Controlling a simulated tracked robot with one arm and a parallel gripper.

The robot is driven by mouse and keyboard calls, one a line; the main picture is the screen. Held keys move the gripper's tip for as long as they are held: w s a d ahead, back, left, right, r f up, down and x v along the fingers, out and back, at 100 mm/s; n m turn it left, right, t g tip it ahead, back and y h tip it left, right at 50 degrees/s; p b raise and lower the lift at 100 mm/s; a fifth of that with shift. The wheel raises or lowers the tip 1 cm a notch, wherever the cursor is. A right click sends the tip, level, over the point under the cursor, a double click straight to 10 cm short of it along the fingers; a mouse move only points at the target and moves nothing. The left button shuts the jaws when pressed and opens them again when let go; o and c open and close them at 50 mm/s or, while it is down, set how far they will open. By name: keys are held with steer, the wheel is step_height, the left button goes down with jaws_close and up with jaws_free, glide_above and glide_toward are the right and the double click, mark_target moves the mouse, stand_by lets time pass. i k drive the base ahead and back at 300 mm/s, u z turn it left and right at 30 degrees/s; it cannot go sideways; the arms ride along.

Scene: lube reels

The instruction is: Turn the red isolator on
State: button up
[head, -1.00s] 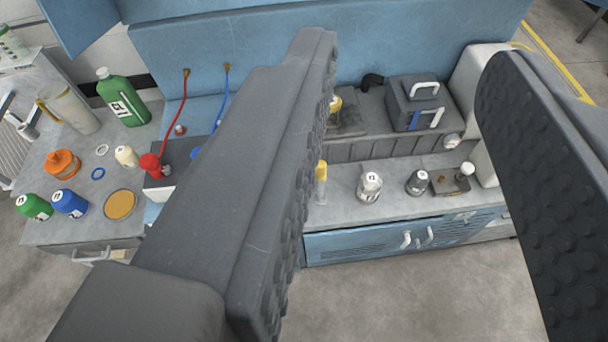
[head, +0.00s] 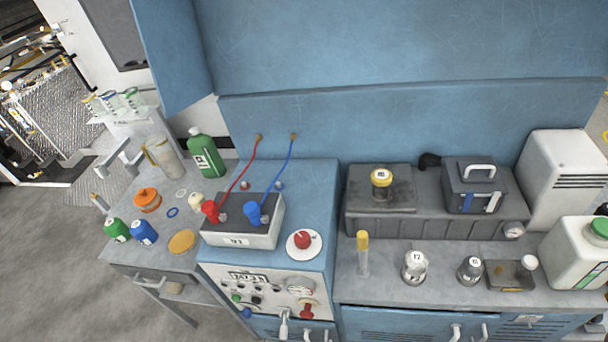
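A red knob (head: 303,240) sits on a round white plate on top of the blue cabinet (head: 310,185), right of the battery-like box (head: 245,232). A second red part, a handle or knob (head: 306,311), is on the pale front panel (head: 262,284) below it. I cannot tell for sure which of the two is the red isolator, nor read its on or off position. My gripper is out of the picture in the head view.
A red clamp (head: 211,211) and blue clamp (head: 254,213) with cables sit on the box. Bottles and lids crowd the left table (head: 150,262). Flasks and a tall yellow-capped tube (head: 363,252) stand on the right bench (head: 440,290). Grey floor (head: 50,260) is open at left.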

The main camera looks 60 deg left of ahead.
mark_target(303, 241)
steer(key=u, duration=0.1)
steer(key=k, duration=1.15)
steer(key=u, duration=1.1)
steer(key=i, duration=1.7)
steer(key=z, duration=0.05)
